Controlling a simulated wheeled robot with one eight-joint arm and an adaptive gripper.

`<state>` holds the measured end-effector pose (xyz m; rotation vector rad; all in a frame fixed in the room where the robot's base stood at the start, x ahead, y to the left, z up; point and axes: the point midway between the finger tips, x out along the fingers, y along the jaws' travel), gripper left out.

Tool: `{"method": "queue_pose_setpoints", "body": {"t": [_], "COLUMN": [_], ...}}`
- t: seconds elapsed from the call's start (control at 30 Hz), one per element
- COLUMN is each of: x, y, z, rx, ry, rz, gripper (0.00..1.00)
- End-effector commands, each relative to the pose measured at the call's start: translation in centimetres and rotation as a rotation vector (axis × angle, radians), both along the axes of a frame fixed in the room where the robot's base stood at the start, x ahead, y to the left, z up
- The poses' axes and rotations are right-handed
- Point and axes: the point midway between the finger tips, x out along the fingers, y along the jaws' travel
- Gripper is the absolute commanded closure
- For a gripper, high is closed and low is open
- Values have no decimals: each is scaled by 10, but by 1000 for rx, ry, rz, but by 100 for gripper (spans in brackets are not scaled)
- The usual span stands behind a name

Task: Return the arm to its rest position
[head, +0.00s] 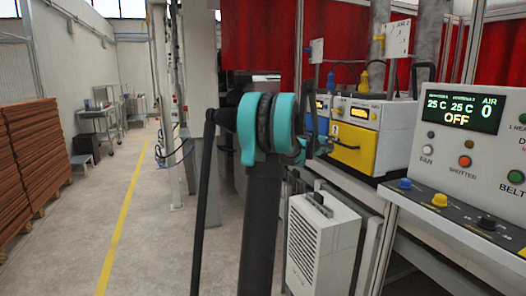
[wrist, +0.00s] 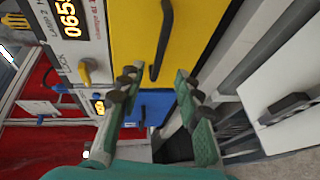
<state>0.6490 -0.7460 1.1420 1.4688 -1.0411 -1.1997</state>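My arm (head: 262,190) stands in the middle of the head view, a dark upright link with a teal joint on top. The gripper is mostly hidden behind that joint in the head view. In the wrist view my gripper (wrist: 156,85) shows two green fingers with dark tips, spread apart with nothing held between them. It faces a yellow drawer front (wrist: 185,30) with a black handle (wrist: 163,42) and a blue drawer front (wrist: 158,104). The gap between fingers and drawers cannot be judged exactly.
The yellow-fronted unit (head: 352,149) and a control panel (head: 465,150) reading OFF stand at the right. A white vented box (head: 318,240) is below the bench. Brick-coloured stacks (head: 40,150) stand at the left. The floor (head: 160,250) along the yellow line is clear.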

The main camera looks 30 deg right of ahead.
Motion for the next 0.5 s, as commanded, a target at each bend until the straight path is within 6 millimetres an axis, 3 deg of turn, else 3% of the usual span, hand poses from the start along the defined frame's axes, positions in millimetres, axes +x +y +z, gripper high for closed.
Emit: {"method": "queue_pose_setpoints", "body": {"t": [0.17, 0.27, 0.37, 0.5], "x": [0, 5, 16, 34], "y": [1, 13, 48, 131], "z": [0, -3, -14, -43], "rx": [1, 16, 65, 192], "ry": [-1, -16, -59, -151], "rz": [1, 6, 20, 49], "gripper": [66, 66, 66, 66]}}
